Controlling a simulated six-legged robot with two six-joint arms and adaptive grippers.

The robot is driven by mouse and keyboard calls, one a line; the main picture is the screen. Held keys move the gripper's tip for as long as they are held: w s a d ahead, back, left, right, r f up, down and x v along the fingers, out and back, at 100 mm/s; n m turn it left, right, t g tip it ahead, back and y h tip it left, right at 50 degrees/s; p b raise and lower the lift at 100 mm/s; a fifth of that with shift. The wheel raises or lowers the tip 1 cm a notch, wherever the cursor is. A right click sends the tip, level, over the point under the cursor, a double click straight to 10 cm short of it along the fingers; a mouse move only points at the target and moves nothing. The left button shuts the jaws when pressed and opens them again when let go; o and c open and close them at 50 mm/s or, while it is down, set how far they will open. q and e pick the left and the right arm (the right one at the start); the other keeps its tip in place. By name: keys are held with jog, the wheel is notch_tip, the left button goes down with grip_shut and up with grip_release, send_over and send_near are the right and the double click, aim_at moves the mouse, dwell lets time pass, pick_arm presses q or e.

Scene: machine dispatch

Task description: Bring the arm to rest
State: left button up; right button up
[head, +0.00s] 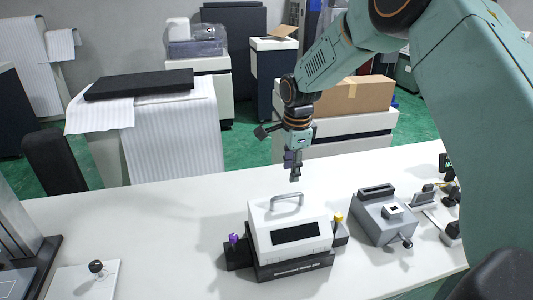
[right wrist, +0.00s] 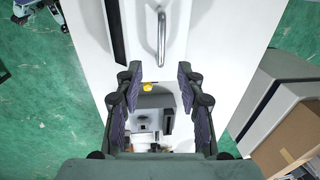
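My right arm (head: 325,60) reaches in from the right of the head view, bent, with its forearm hanging down over the white table (head: 150,215). My right gripper (head: 294,172) points down above and behind the white machine (head: 262,240). In the right wrist view the right gripper (right wrist: 159,75) is open, with its two fingers wide apart and nothing between them. The machine's metal handle (head: 287,198) stands below the gripper and apart from it; it also shows in the right wrist view (right wrist: 161,38). My left gripper is not in view.
A grey device (head: 383,222) with a lever stands right of the white machine. A white plate with a black knob (head: 96,266) lies at the front left. A cardboard box (head: 357,94) sits on a cabinet behind the table. The table's left middle is clear.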

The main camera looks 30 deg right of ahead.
jog(key=s+a+f+n, duration=0.2)
jog(key=f, duration=0.2)
jog(key=s+a+f+n, duration=0.2)
jog(key=f, duration=0.2)
jog(key=s+a+f+n, duration=0.1)
jog(key=s+a+f, duration=0.1)
jog(key=s+f, duration=0.1)
jog(key=shift+a+f+n+y, duration=0.2)
jog(key=shift+f+n+y, duration=0.15)
jog(key=shift+f, duration=0.25)
jog(key=s+a+f+n, duration=0.45)
jog(key=s+f, duration=0.35)
jog(key=s, duration=0.2)
jog(key=s+a+f+n+g, duration=0.1)
jog(key=s+n, duration=0.4)
jog(key=s, duration=0.6)
jog(key=s+a+f+n, duration=0.15)
jog(key=s+n, duration=0.35)
jog(key=s, duration=0.6)
notch_tip(320, 180, down, 23)
jog(key=b, duration=2.2)
jog(key=shift+w+d+r+b, duration=0.15)
jog(key=shift+w+r+b, duration=0.05)
jog(key=shift+b, duration=0.1)
